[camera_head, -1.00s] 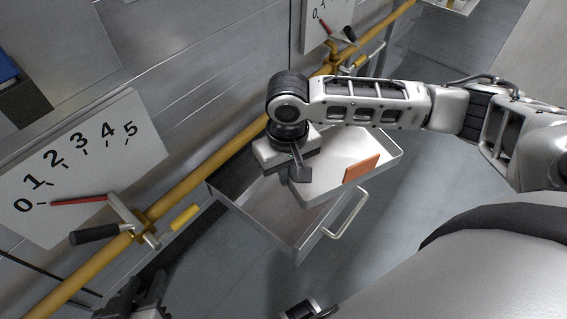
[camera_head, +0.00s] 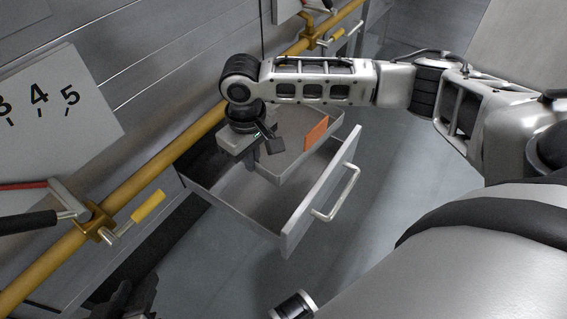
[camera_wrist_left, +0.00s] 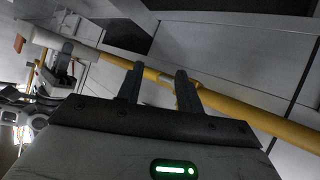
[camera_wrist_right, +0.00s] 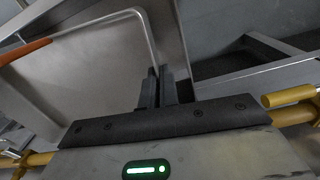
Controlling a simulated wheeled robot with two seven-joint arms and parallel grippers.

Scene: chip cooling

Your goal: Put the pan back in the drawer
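The pan (camera_head: 289,163) is a shallow grey metal tray with an orange chip (camera_head: 316,132) in it. My right gripper (camera_head: 272,143) is shut on the pan's rim; its fingers (camera_wrist_right: 156,88) show close together at the rim in the right wrist view, with the pan (camera_wrist_right: 90,75) to their left. The open drawer (camera_head: 254,207) is below the pan. The pan overlaps the drawer's far part and looks low between its walls; I cannot tell whether it touches the bottom. My left gripper (camera_wrist_left: 158,86) has its fingers apart with nothing between them.
The drawer's front panel (camera_head: 309,207) carries a handle (camera_head: 335,196). A yellow pipe (camera_head: 160,170) runs along the wall beside the drawer, with a valve lever (camera_head: 28,223) and a numbered dial board (camera_head: 55,140). Grey floor (camera_head: 400,170) is clear right of the drawer.

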